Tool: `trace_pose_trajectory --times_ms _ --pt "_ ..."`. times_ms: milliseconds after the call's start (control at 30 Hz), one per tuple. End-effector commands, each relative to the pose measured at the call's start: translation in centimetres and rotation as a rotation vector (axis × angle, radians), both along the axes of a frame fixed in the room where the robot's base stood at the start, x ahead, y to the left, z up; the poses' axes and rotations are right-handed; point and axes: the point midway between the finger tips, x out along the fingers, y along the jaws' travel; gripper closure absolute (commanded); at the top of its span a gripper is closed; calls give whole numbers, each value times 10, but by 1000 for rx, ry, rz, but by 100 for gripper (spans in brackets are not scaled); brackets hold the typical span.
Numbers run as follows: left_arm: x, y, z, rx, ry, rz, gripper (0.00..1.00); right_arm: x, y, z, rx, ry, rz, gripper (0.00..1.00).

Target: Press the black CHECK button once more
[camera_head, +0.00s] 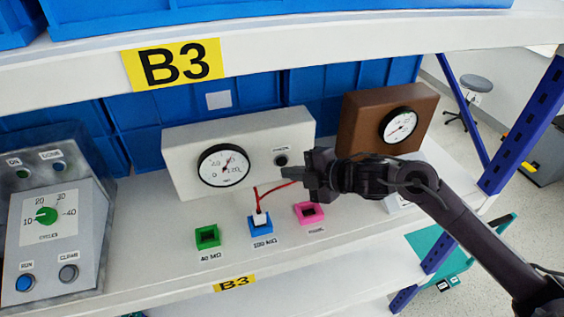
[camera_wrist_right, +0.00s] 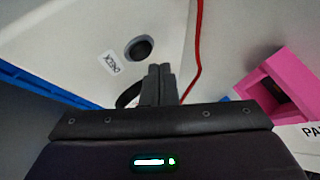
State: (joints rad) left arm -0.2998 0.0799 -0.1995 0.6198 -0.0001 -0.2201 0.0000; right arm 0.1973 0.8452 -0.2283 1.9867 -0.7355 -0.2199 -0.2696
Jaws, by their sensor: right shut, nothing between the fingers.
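The black CHECK button (camera_head: 281,160) sits on the front of the white meter box (camera_head: 180,150), right of its round dial (camera_head: 223,166). In the right wrist view the button (camera_wrist_right: 138,48) is a dark round knob in a dark ring, beside the CHECK label (camera_wrist_right: 109,62). My right gripper (camera_head: 286,173) is shut and empty, its tips just below the button in the head view. In the wrist view its fingertips (camera_wrist_right: 159,70) are close to the button, with a small gap in the picture; contact is not clear. My left gripper is not in view.
A brown gauge box (camera_head: 365,112) and grey panel (camera_head: 85,240) stand at the sides. The upper shelf (camera_head: 285,48) hangs above.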

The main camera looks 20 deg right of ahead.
Motion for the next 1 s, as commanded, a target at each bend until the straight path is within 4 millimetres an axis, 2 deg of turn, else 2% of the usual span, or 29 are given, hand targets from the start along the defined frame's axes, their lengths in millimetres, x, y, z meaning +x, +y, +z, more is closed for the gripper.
trace_pose_trajectory --times_ms 433,1000 --pt "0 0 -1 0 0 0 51 -43 -1 -1 -1 2 2 100" --pt "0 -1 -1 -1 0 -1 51 -47 -1 0 0 1 1 100"
